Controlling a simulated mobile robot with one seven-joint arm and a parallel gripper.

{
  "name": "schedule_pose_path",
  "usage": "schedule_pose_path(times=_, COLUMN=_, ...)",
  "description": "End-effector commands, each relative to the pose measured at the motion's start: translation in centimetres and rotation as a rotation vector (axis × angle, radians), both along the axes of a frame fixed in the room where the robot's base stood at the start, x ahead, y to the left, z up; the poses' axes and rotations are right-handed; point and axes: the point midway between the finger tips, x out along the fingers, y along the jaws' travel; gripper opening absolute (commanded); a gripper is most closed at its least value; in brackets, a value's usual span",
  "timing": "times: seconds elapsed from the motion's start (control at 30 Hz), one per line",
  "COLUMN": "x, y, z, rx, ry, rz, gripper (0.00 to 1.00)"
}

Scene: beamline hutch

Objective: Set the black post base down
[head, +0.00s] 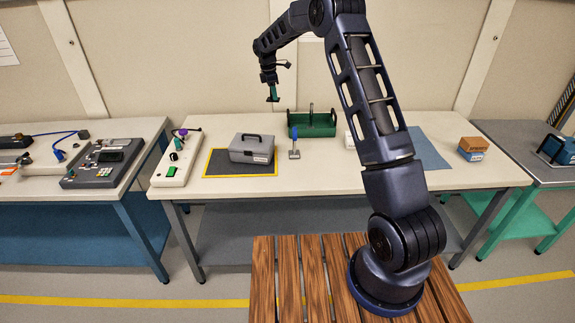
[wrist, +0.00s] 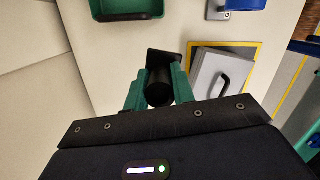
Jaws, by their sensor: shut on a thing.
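My gripper (head: 272,90) hangs above the back of the long cream table (head: 330,185). In the wrist view its green fingers (wrist: 159,93) are shut on the black post base (wrist: 160,62), a round post with a square flat plate at its far end. The post base (head: 272,99) shows as a small dark piece under the fingers in the head view, held in the air clear of the tabletop. Part of its post is hidden between the fingers.
A grey case (head: 252,149) sits on a dark mat with a yellow border (head: 212,172). A blue-handled metal piece (head: 294,147) stands beside it. A green tote (head: 312,125) is behind. A cream switch panel (head: 177,160) lies left, a blue mat (head: 428,150) and boxes (head: 473,148) right.

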Motion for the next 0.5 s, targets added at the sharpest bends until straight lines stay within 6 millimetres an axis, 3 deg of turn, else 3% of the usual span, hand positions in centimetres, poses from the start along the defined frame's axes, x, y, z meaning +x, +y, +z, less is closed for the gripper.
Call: schedule_pose_path(times=0.5, x=-15.1, y=-2.2, z=0.7, rx=-0.002, ry=-0.002, rz=0.111, gripper=0.00)
